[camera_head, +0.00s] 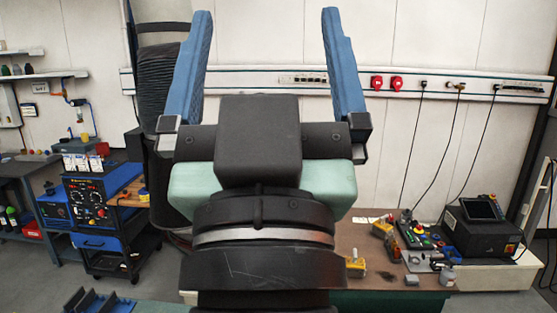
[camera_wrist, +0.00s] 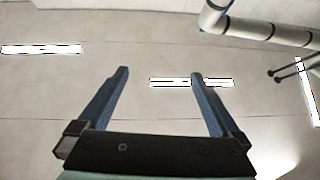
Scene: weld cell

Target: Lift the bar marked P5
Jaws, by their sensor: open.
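My gripper (camera_head: 266,45) is raised in front of the head camera, with its two blue fingers pointing up and spread wide apart. Nothing is between them. It also shows in the wrist view (camera_wrist: 160,80), open and empty against the ceiling. I cannot make out a bar marked P5 in either view. My gripper and wrist hide much of the middle of the head view, including part of the bench behind them.
A welding cart (camera_head: 95,210) stands at left. Blue slotted holders (camera_head: 98,302) show at the bottom left.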

